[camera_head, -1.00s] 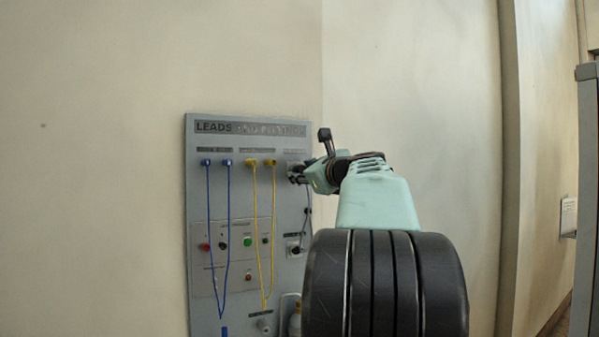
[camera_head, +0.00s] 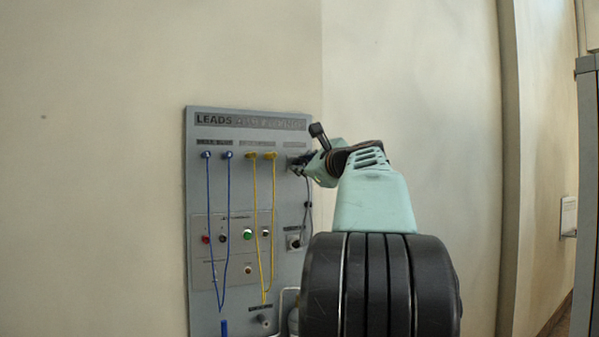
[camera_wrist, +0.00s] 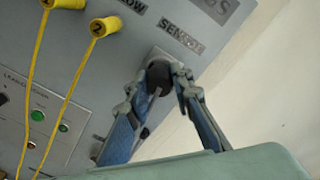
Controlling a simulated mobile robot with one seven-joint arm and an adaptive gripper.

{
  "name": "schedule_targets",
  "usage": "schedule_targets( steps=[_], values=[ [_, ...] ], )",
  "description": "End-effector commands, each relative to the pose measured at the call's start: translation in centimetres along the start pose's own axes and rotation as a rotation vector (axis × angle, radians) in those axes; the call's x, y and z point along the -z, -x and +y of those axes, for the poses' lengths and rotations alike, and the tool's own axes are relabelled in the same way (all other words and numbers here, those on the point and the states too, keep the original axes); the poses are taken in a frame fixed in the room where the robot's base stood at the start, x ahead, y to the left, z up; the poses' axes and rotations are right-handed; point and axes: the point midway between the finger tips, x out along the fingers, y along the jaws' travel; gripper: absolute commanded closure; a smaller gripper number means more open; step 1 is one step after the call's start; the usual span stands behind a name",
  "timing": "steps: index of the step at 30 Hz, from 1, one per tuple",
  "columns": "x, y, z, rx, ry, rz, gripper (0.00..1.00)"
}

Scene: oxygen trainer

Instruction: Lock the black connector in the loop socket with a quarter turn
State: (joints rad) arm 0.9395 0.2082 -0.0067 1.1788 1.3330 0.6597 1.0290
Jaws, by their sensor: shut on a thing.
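The black connector (camera_wrist: 158,73) is a dark round piece between my fingertips in the wrist view. My gripper (camera_wrist: 160,86) is shut on it, with one blue-and-grey finger on each side. The connector sits against a light square plate on the panel, below a label that reads like "SENSOR". My fingers hide part of the connector, and I cannot tell how deep it sits or how it is turned. In the head view my gripper (camera_head: 299,165) is at the panel's upper right, and the connector is too small to tell apart. A dark cable (camera_head: 308,205) hangs below it.
The grey panel (camera_head: 204,300) stands against the wall. Blue leads (camera_head: 208,200) and yellow leads (camera_head: 253,200) hang left of my gripper. Buttons and a lower right socket (camera_head: 294,241) sit below.

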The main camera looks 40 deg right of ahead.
Motion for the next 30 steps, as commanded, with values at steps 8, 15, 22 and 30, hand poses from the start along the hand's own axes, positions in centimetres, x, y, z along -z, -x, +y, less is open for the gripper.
schedule_targets(
  steps=[8,15,22,30],
  values=[
    [0.0,-0.02,0.0,-0.002,0.031,0.001,1.0],
    [0.33,-0.04,0.35,-0.001,0.212,0.0,1.0],
    [0.01,0.0,-0.02,-0.001,0.333,0.001,1.0],
    [0.27,-0.03,0.25,-0.001,0.401,0.0,1.0]
  ],
)
